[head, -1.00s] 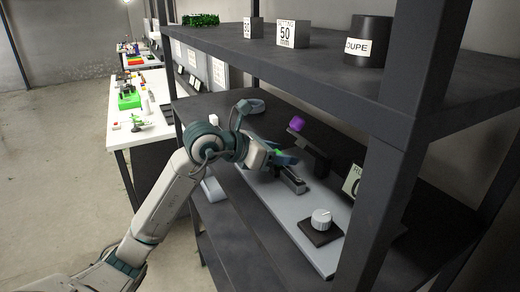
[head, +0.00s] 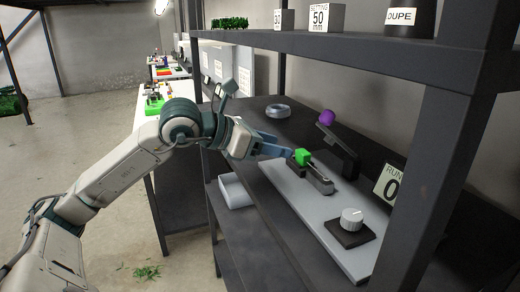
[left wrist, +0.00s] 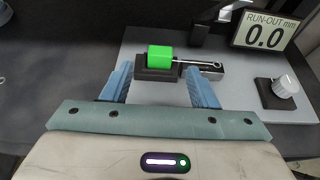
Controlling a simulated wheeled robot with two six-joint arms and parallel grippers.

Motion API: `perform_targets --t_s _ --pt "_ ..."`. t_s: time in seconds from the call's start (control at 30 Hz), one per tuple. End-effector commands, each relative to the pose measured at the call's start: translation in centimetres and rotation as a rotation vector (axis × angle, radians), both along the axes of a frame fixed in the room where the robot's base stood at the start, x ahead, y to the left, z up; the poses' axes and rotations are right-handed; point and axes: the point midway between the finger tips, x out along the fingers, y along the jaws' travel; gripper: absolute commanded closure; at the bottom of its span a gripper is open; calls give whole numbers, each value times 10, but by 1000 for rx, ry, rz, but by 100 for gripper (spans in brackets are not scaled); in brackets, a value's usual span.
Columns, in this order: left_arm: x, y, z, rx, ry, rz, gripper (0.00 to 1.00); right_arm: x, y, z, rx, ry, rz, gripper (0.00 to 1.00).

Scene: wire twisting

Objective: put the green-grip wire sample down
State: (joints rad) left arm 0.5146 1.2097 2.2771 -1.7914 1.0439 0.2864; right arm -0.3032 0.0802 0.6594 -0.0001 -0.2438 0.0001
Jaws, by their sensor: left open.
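The green-grip wire sample (head: 303,156) rests on a dark holder block (head: 321,182) on the pale grey base plate. In the left wrist view its green grip (left wrist: 160,56) sits on the block, with a thin metal part running to the right. My left gripper (head: 284,150) is open, just left of the grip. In the left wrist view its blue fingers (left wrist: 159,72) stand apart on either side, short of the grip, with nothing between them. My right gripper does not show.
A white knob (head: 352,218) on a black base stands on the grey plate (head: 345,258). A purple-tipped black arm (head: 327,117) and a run-out display (head: 390,183) stand behind. A grey ring (head: 278,111) lies on the shelf. The upper shelf (head: 370,50) and its post (head: 430,170) bound the space.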

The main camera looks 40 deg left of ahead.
Motion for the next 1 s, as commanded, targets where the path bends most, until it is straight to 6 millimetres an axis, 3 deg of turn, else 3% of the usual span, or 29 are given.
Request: perform_targets --t_s 0.3,0.53,1.0 --pt "-16 11 4 4 0 1 46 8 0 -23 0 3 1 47" --pt "-22 13 10 0 0 1 46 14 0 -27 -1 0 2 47" --pt "-23 13 11 -1 0 0 46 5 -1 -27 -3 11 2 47"
